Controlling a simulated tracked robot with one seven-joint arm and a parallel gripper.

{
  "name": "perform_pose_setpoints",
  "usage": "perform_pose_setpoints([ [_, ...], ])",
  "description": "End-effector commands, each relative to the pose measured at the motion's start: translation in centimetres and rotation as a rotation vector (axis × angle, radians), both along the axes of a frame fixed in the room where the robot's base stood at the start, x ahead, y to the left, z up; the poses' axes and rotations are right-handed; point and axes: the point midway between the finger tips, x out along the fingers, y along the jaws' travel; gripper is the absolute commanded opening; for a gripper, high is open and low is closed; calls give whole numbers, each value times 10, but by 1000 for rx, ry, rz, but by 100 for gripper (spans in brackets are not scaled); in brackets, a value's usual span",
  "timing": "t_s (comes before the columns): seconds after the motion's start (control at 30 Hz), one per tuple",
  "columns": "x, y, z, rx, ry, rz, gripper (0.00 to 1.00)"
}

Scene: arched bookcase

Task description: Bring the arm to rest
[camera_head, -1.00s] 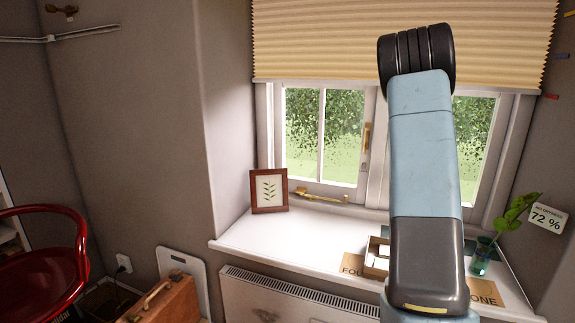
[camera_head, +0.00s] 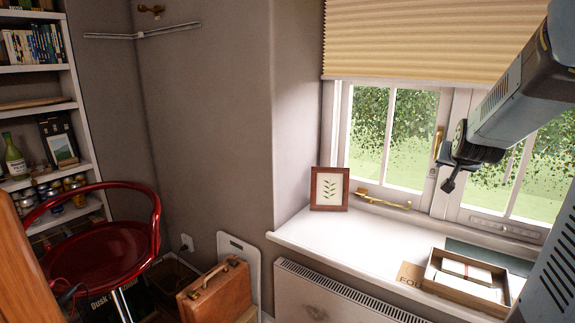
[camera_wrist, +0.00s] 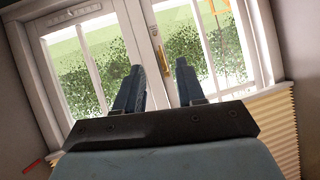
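My arm (camera_head: 525,92) reaches in from the right edge of the head view, bent, in front of the window. My gripper (camera_head: 450,178) hangs at its end, a dark shape before the window and above the sill. In the wrist view my gripper (camera_wrist: 160,72) shows two dark blue fingers standing apart with nothing between them. The window fills the background there, tilted and upside down. The gripper touches nothing that I can see.
The white sill (camera_head: 330,236) holds a framed plant picture (camera_head: 329,188) and a wooden tray (camera_head: 468,280). A red stool (camera_head: 100,250), a brown case (camera_head: 215,292) and a bookcase (camera_head: 75,105) stand left. Air left of the arm is clear.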

Motion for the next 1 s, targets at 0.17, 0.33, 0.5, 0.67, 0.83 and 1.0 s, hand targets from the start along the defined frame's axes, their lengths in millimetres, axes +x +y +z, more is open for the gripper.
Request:
perform_pose_setpoints([
  [0.17,-42,56,13,33,90,104,39],
  [0.33,-89,102,18,48,187,199,39],
  [0.5,-142,142,18,46,286,290,39],
  [0.67,-196,172,15,30,385,367,39],
  [0.83,-245,193,9,7,474,428,39],
  [1.0,-273,201,4,-10,526,457,39],
])
